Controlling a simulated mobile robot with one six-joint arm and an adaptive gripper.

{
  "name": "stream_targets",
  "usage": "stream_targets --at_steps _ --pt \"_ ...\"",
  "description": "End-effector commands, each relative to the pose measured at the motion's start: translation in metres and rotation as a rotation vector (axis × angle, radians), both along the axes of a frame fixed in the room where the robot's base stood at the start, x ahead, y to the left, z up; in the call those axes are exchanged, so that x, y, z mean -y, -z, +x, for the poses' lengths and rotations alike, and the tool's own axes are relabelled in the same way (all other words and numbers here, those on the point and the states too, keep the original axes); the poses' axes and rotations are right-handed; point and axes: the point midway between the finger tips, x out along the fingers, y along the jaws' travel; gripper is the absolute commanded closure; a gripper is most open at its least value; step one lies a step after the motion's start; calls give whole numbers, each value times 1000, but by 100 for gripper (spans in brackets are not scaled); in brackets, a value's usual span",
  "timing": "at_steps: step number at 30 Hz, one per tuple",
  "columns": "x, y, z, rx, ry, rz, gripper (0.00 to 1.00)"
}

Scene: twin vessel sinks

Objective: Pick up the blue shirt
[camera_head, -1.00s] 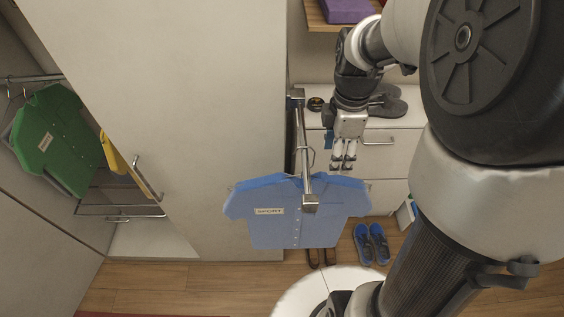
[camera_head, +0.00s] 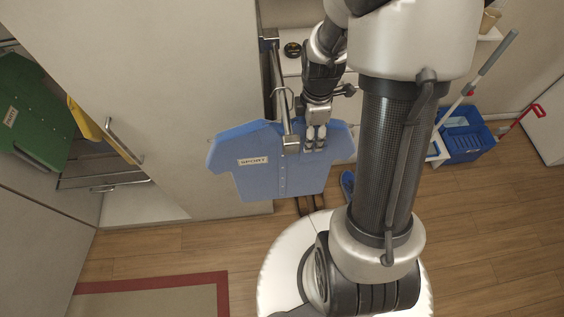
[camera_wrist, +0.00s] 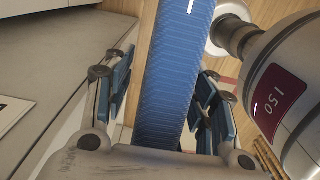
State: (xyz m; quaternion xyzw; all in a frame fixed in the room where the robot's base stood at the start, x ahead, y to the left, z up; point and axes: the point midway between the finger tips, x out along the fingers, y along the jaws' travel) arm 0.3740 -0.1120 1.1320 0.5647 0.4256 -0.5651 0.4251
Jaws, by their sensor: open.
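The blue shirt (camera_head: 262,165) with a "SPORT" label hangs on a hanger from a metal rail (camera_head: 277,85) in the head view. My gripper (camera_head: 315,150) is at the right shoulder of the shirt, overlapping it in that view. In the wrist view the blue shirt (camera_wrist: 176,75) runs as a ribbed band between the two fingers of my gripper (camera_wrist: 168,105). The fingers are apart, one on each side of the shirt, with gaps visible. The shirt's far lower part is cut off in the wrist view.
A green shirt (camera_head: 35,115) and a yellow garment (camera_head: 84,120) hang at the left. A large pale panel (camera_head: 150,70) stands left of the blue shirt. Shoes (camera_head: 347,186) lie below. A blue bucket (camera_head: 466,135) stands at the right. The wooden floor (camera_head: 490,240) is clear at lower right.

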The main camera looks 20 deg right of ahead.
Motion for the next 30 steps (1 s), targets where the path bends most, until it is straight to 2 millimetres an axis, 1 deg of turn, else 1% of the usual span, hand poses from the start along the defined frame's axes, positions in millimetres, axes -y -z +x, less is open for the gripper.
stream_targets --at_steps 1,3,11,30 --pt "0 8 -1 -3 0 1 48" --pt "0 13 0 -1 0 0 48" --pt "0 16 0 1 0 0 48" --pt "0 15 0 1 0 0 90"
